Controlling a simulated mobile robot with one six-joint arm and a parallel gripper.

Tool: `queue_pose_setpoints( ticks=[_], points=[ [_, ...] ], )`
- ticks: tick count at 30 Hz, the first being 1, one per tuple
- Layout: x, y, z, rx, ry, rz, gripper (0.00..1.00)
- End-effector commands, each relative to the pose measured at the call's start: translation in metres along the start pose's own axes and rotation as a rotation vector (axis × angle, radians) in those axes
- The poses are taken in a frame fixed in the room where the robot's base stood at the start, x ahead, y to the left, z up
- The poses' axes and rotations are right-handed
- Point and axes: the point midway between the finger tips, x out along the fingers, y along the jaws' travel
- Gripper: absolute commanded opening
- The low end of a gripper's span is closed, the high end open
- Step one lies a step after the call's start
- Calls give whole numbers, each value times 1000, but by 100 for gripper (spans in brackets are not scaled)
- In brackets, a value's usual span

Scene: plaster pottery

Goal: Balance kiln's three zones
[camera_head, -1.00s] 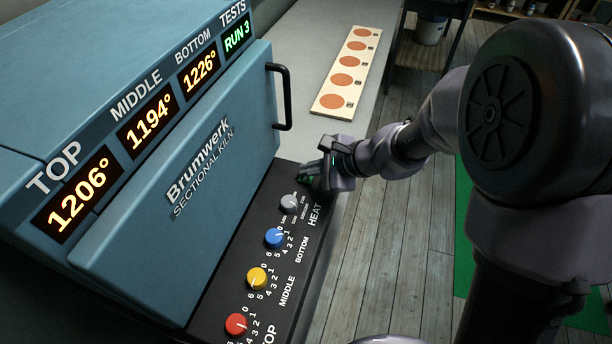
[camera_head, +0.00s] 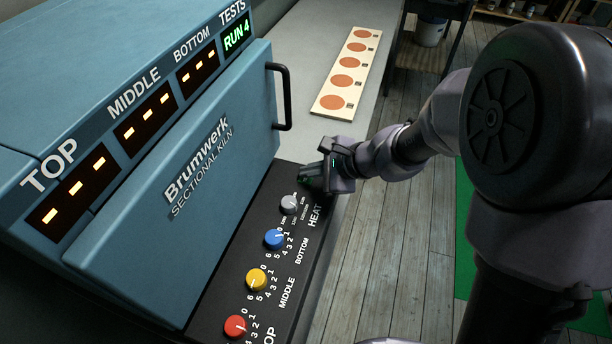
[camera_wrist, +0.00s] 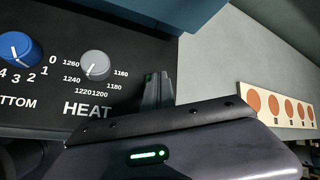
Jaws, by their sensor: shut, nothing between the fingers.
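The kiln's TOP (camera_head: 73,201), MIDDLE (camera_head: 145,117) and BOTTOM (camera_head: 199,67) displays all show orange dashes. The green TESTS display (camera_head: 236,38) reads RUN 4. On the black control panel are a red TOP knob (camera_head: 236,327), a yellow MIDDLE knob (camera_head: 256,280), a blue BOTTOM knob (camera_head: 274,238) and a grey HEAT knob (camera_head: 289,204). In the wrist view the HEAT knob (camera_wrist: 95,65) has its white mark towards the lower left, near 1220–1240. My gripper (camera_head: 308,177) is shut and empty, just beyond the HEAT knob and apart from it.
The blue kiln door (camera_head: 218,150) is shut, with a dark handle (camera_head: 283,97) standing out above the panel's far end. A pale board (camera_head: 349,64) with several round terracotta discs lies on the grey bench (camera_head: 300,55). Open wooden floor lies to the right.

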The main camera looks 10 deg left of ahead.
Motion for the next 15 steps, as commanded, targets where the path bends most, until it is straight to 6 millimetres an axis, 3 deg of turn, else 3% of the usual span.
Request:
queue_pose_setpoints(
  ticks=[15],
  points=[
    [-10,-7,7,0,0,0,0]
  ],
)
